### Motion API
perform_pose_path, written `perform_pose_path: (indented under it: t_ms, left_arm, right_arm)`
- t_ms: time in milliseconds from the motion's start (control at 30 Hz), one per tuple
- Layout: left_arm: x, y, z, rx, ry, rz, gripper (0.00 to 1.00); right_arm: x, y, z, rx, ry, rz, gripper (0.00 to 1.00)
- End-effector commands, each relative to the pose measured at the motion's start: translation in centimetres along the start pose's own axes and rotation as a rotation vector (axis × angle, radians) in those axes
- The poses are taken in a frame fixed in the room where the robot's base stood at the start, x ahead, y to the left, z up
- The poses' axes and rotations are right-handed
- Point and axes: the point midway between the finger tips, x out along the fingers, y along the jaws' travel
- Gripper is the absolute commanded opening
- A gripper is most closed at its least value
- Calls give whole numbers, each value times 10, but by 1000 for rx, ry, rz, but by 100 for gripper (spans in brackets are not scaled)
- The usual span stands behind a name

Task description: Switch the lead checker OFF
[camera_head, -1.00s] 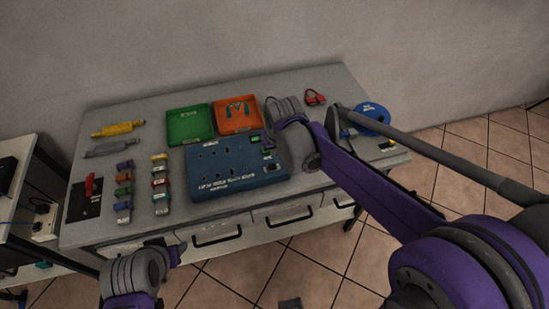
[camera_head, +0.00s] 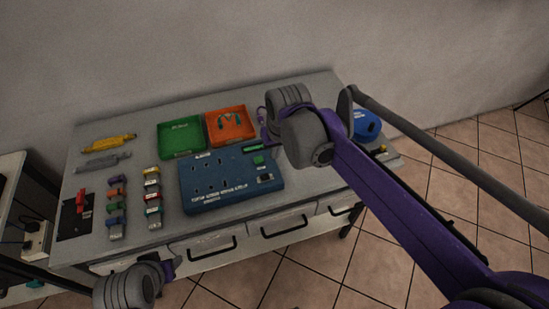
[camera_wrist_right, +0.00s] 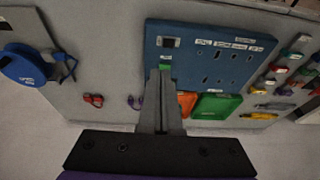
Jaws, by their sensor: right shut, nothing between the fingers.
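The lead checker is a blue box (camera_head: 222,193) with dark sockets and white lettering, lying on the grey bench. A small black switch (camera_head: 265,178) with a pale edge sits at its right end; its position is too small to tell. A green patch (camera_head: 258,160) lies just above the switch. In the right wrist view, the box (camera_wrist_right: 205,62) and switch (camera_wrist_right: 168,42) also show. My right gripper (camera_head: 264,128) is shut and empty, above the box's far right corner; its fingers (camera_wrist_right: 163,74) show near the green patch. My left gripper (camera_head: 174,266) hangs before the bench, its jaws unclear.
A green tray (camera_head: 182,140) and an orange tray (camera_head: 230,126) stand behind the box. Several coloured plugs (camera_head: 152,198) stand left of it. A blue reel (camera_head: 366,125) is at the right, partly behind my right arm. Red clips (camera_wrist_right: 93,100) lie near the reel.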

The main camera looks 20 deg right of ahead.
Motion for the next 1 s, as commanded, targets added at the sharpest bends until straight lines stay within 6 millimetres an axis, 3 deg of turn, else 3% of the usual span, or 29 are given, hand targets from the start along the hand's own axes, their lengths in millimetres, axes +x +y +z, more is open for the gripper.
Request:
perform_pose_path:
  t_ms: [233, 500, 700, 1000]
  left_arm:
    - [34, 0, 31, 0, -23, 0, 53]
    - [58, 0, 50, 0, -35, 0, 53]
    - [63, 0, 54, 0, -37, 0, 53]
    - [62, 0, 53, 0, -36, 0, 53]
  right_arm:
    - [45, 46, 26, 12, -41, -202, 0]
    - [58, 92, 29, -19, 85, -419, 0]
    - [54, 105, 26, -39, 152, -472, 0]
    - [53, 105, 26, -43, 156, -475, 0]
